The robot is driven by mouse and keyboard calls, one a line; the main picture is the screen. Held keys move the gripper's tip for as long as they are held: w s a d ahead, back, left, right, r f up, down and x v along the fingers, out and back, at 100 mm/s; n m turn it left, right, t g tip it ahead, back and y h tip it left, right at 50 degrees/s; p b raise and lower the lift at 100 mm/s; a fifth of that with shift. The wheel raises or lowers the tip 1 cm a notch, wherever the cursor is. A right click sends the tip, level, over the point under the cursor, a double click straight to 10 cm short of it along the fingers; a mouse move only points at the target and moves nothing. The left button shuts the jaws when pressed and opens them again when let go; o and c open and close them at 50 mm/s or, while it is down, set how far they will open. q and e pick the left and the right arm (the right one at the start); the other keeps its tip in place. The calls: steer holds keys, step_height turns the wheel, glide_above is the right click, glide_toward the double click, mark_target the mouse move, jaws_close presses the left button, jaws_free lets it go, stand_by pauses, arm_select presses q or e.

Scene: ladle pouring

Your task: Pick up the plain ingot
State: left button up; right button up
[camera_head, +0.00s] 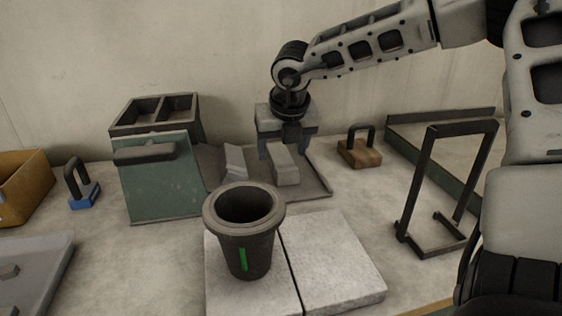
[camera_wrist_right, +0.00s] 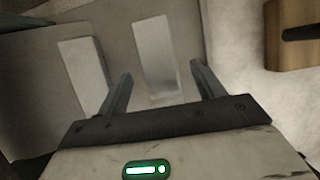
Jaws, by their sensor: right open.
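Two light grey ingots lie on a grey tray (camera_head: 316,190) near the back wall. One ingot (camera_head: 285,168) is under my right gripper (camera_head: 284,152); the other ingot (camera_head: 235,162) lies to its left. I cannot tell for sure which is the plain one. My right gripper points down, open and empty, with its fingers on either side of the right-hand ingot. In the right wrist view, that ingot (camera_wrist_right: 157,60) shows between the spread fingertips (camera_wrist_right: 164,74), and the other ingot (camera_wrist_right: 83,75) is outside them, to the left. My left gripper is not in view.
A dark crucible (camera_head: 244,235) with a green mark stands on pale slabs (camera_head: 335,265) in front. A handled wooden block (camera_head: 360,153) and a dark frame (camera_head: 420,180) stand to the right.

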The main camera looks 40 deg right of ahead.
steer(key=shift+x, duration=0.8)
steer(key=shift+w, duration=0.1)
steer(key=c, duration=1.2)
steer(key=shift+r, duration=0.15)
steer(key=shift+c, duration=1.3)
